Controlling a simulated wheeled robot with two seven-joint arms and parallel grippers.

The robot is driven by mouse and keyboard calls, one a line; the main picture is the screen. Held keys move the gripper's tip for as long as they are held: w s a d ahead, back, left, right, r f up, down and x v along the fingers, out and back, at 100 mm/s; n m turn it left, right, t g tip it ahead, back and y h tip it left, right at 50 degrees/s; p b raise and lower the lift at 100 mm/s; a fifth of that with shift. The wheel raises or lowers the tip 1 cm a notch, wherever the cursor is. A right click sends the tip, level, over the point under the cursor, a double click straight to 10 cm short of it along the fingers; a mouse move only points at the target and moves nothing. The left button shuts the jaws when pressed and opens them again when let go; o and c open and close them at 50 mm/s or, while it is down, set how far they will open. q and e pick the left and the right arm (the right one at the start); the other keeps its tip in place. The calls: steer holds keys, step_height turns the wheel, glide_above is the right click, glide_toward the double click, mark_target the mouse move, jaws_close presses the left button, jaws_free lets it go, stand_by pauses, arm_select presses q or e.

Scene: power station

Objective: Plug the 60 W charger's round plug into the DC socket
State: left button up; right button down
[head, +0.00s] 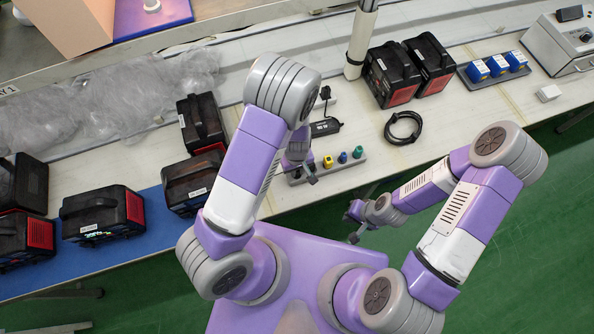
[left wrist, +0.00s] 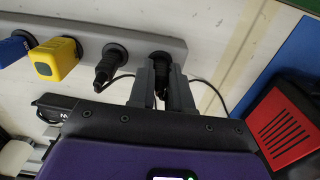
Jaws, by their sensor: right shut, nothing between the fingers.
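The black charger box (head: 325,126) lies on the bench; part of it shows in the left wrist view (left wrist: 62,112). A grey holder strip (head: 318,172) carries several plugs, also seen in the left wrist view (left wrist: 82,27). My left gripper (head: 308,172) is over the strip's left end. In the left wrist view its fingers (left wrist: 160,90) close around a black plug (left wrist: 160,62) standing at the strip, with a thin cable to the right. A second black plug (left wrist: 106,70) stands beside it. My right gripper (head: 352,232) is shut and empty, off the bench's front edge. I cannot make out the DC socket.
Several black power stations stand left (head: 103,213) and back right (head: 391,74). A red-fronted one (left wrist: 283,127) is close to my left gripper's right side. A yellow plug (left wrist: 58,58), coiled cable (head: 404,128) and blue blocks (head: 497,66) are on the bench. A post (head: 361,40) rises behind.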

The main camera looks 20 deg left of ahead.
arm_select(q)
jaws_close()
steer(key=shift+r+p, duration=2.75)
steer(key=shift+r, duration=0.25)
